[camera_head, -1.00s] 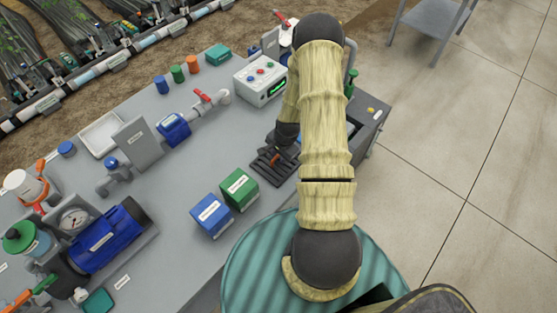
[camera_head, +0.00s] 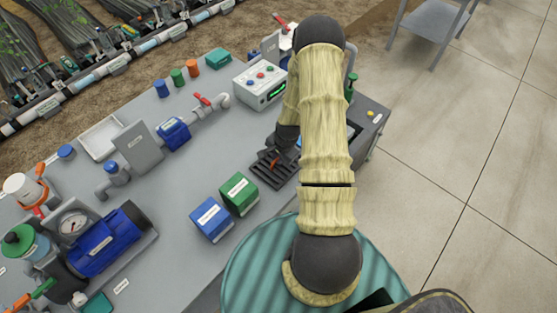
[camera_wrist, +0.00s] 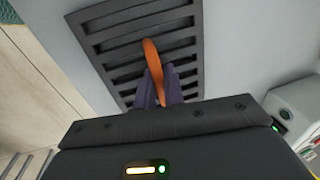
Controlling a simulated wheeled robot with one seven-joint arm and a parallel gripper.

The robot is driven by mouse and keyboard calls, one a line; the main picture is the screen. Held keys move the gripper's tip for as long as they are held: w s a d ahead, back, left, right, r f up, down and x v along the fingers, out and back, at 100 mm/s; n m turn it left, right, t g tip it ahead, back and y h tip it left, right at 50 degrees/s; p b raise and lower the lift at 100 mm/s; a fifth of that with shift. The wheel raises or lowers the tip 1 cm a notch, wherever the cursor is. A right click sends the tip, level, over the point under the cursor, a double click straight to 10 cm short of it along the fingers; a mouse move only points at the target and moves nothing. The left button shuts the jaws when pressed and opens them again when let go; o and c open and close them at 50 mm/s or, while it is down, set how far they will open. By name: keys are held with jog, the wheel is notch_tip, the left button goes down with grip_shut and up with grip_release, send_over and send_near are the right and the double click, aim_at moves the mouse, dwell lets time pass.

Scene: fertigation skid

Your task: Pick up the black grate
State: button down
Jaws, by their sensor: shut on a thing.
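The black grate (camera_head: 268,172) is a dark slotted plate with an orange handle (camera_wrist: 154,58). In the head view it is at the bench's right part, beside the green box, partly hidden by my arm. In the wrist view the grate (camera_wrist: 100,45) fills the upper middle, seen from above. My gripper (camera_wrist: 160,85) is shut on the orange handle, with the fingers on either side of it. I cannot tell from these views whether the grate is clear of the bench surface.
A green box (camera_head: 238,193) and a blue box (camera_head: 211,219) stand just left of the grate. A control box (camera_head: 261,84) with buttons stands behind it. A blue valve meter (camera_head: 173,133) and pipe lie further left. The grey bench top (camera_head: 185,180) between them is clear.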

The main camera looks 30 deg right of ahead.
notch_tip(320, 180, up, 10)
jog(key=shift+f+b, duration=0.2)
jog(key=shift+b, duration=0.75)
